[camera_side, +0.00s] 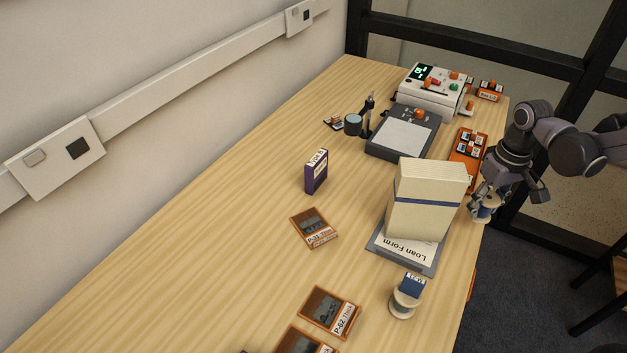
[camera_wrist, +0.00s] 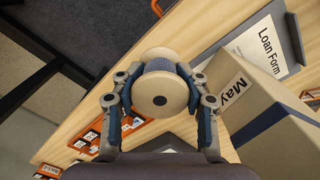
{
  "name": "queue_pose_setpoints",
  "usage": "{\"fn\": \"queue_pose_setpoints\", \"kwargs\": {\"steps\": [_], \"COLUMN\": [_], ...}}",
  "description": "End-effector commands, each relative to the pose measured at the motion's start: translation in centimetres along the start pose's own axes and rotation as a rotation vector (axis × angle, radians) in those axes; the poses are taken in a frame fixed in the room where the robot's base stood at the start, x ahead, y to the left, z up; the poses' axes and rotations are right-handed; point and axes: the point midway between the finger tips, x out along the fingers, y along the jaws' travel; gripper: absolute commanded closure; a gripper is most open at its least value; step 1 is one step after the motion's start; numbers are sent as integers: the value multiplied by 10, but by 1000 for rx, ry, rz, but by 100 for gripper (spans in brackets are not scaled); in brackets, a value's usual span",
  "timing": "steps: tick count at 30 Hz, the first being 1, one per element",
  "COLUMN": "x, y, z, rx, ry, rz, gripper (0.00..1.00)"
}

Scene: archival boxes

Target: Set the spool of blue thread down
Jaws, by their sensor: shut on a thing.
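My gripper (camera_side: 482,203) is at the right edge of the table, beside the tall cream box. It is shut on the spool of blue thread (camera_side: 486,211). In the wrist view the spool (camera_wrist: 160,97) sits between the two fingers (camera_wrist: 161,101), with one pale round end and its centre hole facing the camera. A blue-grey band of thread shows behind that end. The spool overlaps the table's edge in both views; I cannot tell whether it touches the wood.
The cream box (camera_side: 430,180) with a blue band stands on the Loan Form board (camera_side: 376,240), close to my gripper. Another spool (camera_side: 402,306) with a blue block stands nearer the front. An orange tray (camera_side: 468,143) lies behind. The table's left-middle (camera_side: 220,240) is clear.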

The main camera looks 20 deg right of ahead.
Motion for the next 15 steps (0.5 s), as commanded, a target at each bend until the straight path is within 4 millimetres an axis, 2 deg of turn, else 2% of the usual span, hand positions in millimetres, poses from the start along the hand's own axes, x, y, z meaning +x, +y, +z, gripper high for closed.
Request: {"fn": "queue_pose_setpoints", "kwargs": {"steps": [4, 7, 11, 15], "x": [-12, -25, -37, -42], "y": [7, -1, -38, -91], "z": [-29, -60, -98, -123], "rx": [-80, -168, -277, -358], "ry": [1, 1, 0, 0], "rz": [0, 0, 1, 1], "gripper": [88, 88, 88, 88]}}
